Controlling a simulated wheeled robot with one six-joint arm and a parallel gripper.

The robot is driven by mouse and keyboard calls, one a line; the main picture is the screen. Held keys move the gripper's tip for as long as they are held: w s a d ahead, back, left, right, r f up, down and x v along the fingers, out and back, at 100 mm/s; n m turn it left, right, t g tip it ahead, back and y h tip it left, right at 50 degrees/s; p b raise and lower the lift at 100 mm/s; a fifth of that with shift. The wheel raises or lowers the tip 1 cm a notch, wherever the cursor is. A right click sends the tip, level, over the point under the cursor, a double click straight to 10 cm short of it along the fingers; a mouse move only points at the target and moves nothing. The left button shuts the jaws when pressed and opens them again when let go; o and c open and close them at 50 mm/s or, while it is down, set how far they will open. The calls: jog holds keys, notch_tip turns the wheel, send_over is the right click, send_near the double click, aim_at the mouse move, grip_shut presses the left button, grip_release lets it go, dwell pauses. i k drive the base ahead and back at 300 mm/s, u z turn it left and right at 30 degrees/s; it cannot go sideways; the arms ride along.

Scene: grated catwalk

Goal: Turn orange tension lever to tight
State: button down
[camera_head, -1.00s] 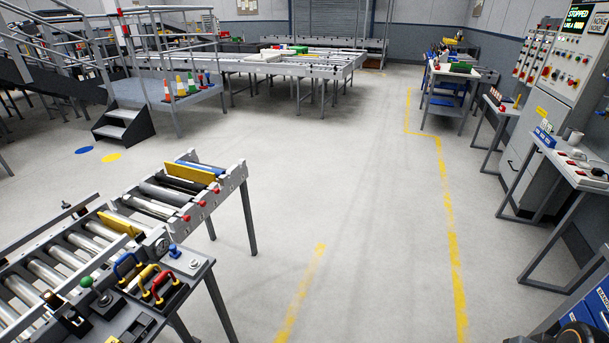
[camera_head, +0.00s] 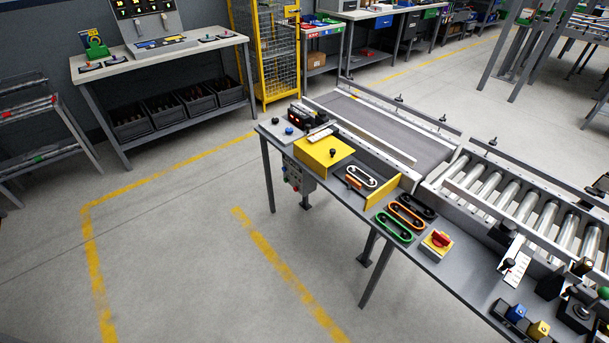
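I cannot pick out an orange tension lever for certain. An orange oval loop (camera_head: 406,215) lies on the grey side shelf (camera_head: 452,268) of the conveyor, between a green oval loop (camera_head: 393,229) and a black one (camera_head: 418,206). A small orange-brown piece (camera_head: 353,182) lies by a white oval loop (camera_head: 362,176). A black-knobbed lever (camera_head: 508,265) stands at a white marked plate (camera_head: 516,250) on the right. Another white marked plate (camera_head: 319,135) is near the yellow cover (camera_head: 324,153). Plate markings are too small to read. My gripper is not in view.
The belt conveyor (camera_head: 385,130) meets a roller section (camera_head: 530,205) at right. A red knob on a yellow box (camera_head: 436,243) and a green-topped joystick (camera_head: 602,293) stand on the shelf. A workbench (camera_head: 160,60) and yellow cage (camera_head: 275,50) are behind.

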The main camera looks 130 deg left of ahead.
aim_at(351, 181)
jog(key=u, duration=4.5)
jog(key=i, duration=0.7)
jog(key=u, duration=0.7)
jog(key=i, duration=0.75)
jog(key=z, duration=0.8)
jog(key=i, duration=0.75)
jog(key=z, duration=0.9)
